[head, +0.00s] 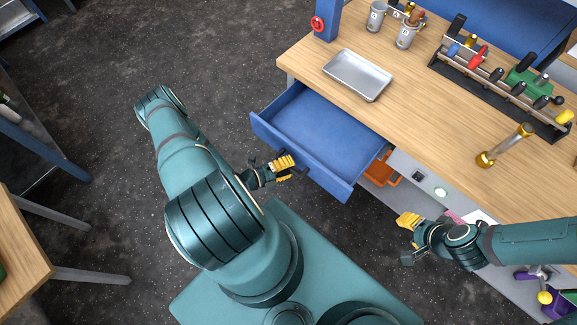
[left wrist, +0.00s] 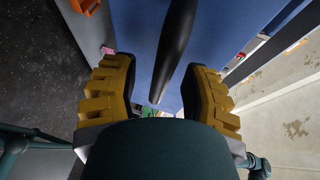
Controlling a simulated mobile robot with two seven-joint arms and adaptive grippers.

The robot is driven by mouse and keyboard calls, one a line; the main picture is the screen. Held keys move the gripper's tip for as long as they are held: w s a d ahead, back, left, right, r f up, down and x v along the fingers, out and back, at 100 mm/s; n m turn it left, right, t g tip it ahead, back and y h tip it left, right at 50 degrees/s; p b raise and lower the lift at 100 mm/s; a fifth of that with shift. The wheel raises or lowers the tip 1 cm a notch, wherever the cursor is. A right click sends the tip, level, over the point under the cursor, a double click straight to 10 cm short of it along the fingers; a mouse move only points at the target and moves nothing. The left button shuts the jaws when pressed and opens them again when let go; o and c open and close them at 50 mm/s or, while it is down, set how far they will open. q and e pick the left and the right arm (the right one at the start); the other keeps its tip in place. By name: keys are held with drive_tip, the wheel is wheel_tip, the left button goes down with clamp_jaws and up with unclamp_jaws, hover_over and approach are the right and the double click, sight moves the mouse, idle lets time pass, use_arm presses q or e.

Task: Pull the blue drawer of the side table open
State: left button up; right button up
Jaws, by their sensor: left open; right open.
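The blue drawer (head: 318,131) stands pulled out from under the wooden table top and is empty inside. Its front panel faces my base, and it also shows in the left wrist view (left wrist: 140,30). My left gripper (head: 285,170) is at the middle of the drawer front. In the left wrist view, the black bar handle (left wrist: 176,45) lies between the yellow fingers of my left gripper (left wrist: 160,95), which are apart with gaps on both sides. My right gripper (head: 406,235) is open and empty, to the right of the drawer near the bench front.
A metal tray (head: 358,75) lies on the table top (head: 440,130) above the drawer. An orange item (head: 381,171) sits below. Floor left of the drawer is clear.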

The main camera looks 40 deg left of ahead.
use_arm(q)
drive_tip(key=v, duration=1.2)
drive_tip(key=shift+d+r, duration=0.1)
drive_tip(key=w+d+r+m+g+h+b, duration=0.1)
drive_tip(key=d+m+g+h+b, duration=0.1)
drive_tip(key=d+m+g, duration=0.95)
drive_tip(key=w+d+r+m+g+h+b, duration=0.15)
drive_tip(key=d+m+g, duration=0.4)
drive_tip(key=m, duration=1.15)
drive_tip(key=w+d+r+m+t+y+b, duration=0.1)
drive_tip(key=w+d+r+m+t+y, duration=0.1)
drive_tip(key=m, duration=0.8)
drive_tip(key=w+d+r+m+t+y+b, duration=0.1)
drive_tip(key=w+d+r+m+t+y, duration=0.1)
drive_tip(key=w+d+r+m+y, duration=0.2)
drive_tip(key=w+d+m, duration=0.1)
drive_tip(key=w+m, duration=0.2)
drive_tip(key=m, duration=0.3)
drive_tip(key=shift+w, duration=0.15)
